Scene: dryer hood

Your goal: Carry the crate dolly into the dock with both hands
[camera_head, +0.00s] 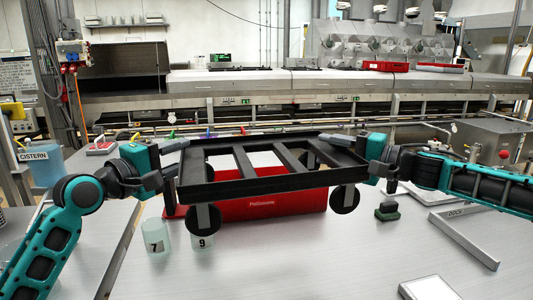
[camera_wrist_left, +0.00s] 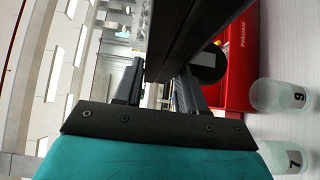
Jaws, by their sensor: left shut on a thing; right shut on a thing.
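The crate dolly (camera_head: 262,183) is a black slatted frame with round black wheels below. It hangs roughly level above the table in the middle of the head view. My left gripper (camera_head: 172,160) is shut on its left end; the left wrist view shows the dolly's dark rail (camera_wrist_left: 195,35) between the fingers (camera_wrist_left: 160,85). My right gripper (camera_head: 370,150) is shut on its right end. The dock (camera_head: 468,238) is a grey angled frame marked DOCK, lying on the table to the right, apart from the dolly. The dolly hides its far wheels partly.
A red bin (camera_head: 270,208) stands behind and below the dolly. Cups marked 7 (camera_head: 157,238) and 9 (camera_head: 203,243) stand at its left. A dark green block (camera_head: 387,211) sits between dolly and dock. A white-topped tile (camera_head: 430,288) lies at the front right. The front middle table is clear.

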